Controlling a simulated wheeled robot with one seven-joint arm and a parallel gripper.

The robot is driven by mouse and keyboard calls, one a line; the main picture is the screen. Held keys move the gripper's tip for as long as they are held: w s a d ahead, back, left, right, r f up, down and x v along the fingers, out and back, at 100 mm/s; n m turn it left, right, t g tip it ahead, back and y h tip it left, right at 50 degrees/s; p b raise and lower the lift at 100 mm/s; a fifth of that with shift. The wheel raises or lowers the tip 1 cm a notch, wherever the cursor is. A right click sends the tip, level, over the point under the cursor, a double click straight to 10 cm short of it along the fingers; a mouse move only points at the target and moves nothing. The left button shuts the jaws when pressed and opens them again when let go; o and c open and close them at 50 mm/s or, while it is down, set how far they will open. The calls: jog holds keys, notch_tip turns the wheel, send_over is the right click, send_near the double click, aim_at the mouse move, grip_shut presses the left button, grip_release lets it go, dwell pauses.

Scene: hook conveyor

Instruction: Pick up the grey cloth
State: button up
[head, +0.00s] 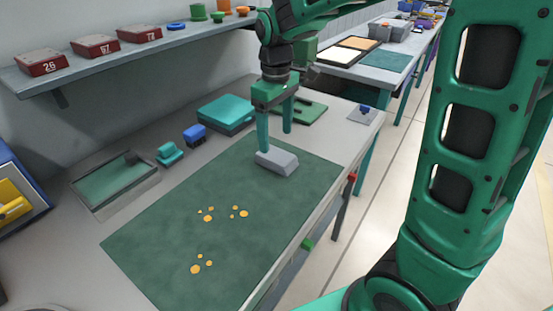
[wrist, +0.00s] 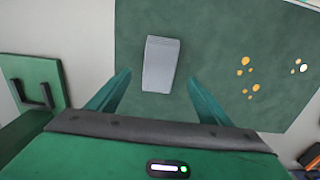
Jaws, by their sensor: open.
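The grey cloth (head: 277,161) looks like a small folded grey block. It lies on the dark green mat (head: 215,205), near the mat's far end. In the wrist view the cloth (wrist: 160,64) sits ahead of and between the two fingers. My gripper (head: 277,141) is open and points down just above and behind the cloth. Its fingers (wrist: 158,82) are spread on either side of the cloth's line. Nothing is between them that I can see, and I cannot tell whether a fingertip touches the cloth.
Yellow-orange spots (head: 208,214) mark the mat. A teal box (head: 226,113), a blue item (head: 194,135) and a teal item (head: 169,153) stand behind it. A green plate with a handle (head: 303,110) lies beyond the gripper. A shelf (head: 150,50) with red numbered boxes hangs at the back left.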

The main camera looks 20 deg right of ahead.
aim_at(277, 154)
jog(key=shift+d+f, duration=0.1)
jog(key=shift+f, duration=3)
jog(key=c, duration=1.1)
